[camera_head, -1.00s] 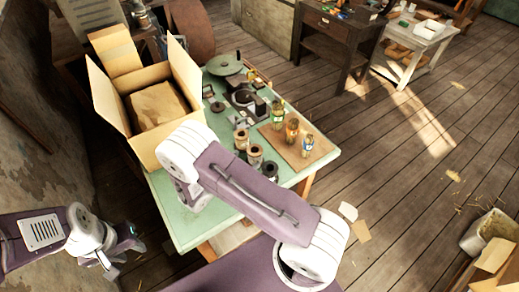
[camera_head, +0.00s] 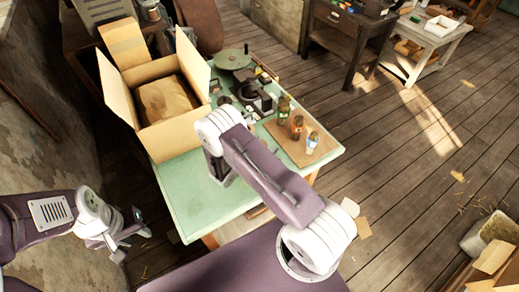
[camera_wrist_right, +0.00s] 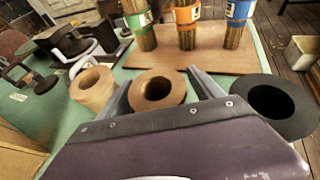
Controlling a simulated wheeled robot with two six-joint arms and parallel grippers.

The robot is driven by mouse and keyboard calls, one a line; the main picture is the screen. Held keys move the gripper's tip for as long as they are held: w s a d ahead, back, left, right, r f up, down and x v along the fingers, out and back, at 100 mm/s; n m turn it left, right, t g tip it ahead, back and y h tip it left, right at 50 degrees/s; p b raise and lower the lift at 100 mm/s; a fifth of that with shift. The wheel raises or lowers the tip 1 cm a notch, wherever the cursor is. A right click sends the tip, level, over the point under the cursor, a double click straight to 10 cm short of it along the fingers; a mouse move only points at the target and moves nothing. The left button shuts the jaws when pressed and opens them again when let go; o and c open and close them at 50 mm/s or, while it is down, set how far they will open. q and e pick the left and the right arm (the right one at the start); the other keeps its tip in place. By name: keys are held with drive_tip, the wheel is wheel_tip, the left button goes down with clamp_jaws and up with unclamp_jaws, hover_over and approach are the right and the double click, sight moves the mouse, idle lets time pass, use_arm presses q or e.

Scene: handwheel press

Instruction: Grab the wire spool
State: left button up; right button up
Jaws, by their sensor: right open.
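In the right wrist view a row of three spools stands on the green table. The middle copper-brown spool (camera_wrist_right: 157,90) is between the two fingers of my open right gripper (camera_wrist_right: 160,85). It is upright, and I cannot tell whether the fingers touch it. A paler copper-brown spool (camera_wrist_right: 93,87) is left of the fingers and a black spool (camera_wrist_right: 280,105) is right of them. In the head view my right arm hides the spools and its own gripper. My left gripper (camera_head: 131,241) is open and empty, off the table's left side.
A wooden board (camera_wrist_right: 185,60) with several banded bottle-like containers lies just beyond the spools. Dark metal parts (camera_wrist_right: 68,45) stand at the back left. An open cardboard box (camera_head: 180,135) fills the table's left part. The green table's (camera_head: 190,200) near left corner is clear.

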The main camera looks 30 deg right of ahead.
drive_tip(key=shift+d+f, duration=0.1)
drive_tip(key=c, duration=1.5)
clamp_jaws()
drive_tip(key=shift+w+r, duration=0.1)
drive_tip(key=shift+r, duration=0.4)
wheel_tip(320, 180, up, 3)
drive_tip(key=shift+f+b, duration=0.15)
drive_tip(key=shift+b, duration=0.2)
drive_tip(key=s+d+r+b, duration=0.1)
drive_tip(key=s+d+r, duration=0.6)
drive_tip(key=d, duration=0.2)
drive_tip(key=shift+d+r+b, duration=0.15)
drive_tip(key=shift+r+b, duration=0.05)
drive_tip(key=shift+b, duration=0.2)
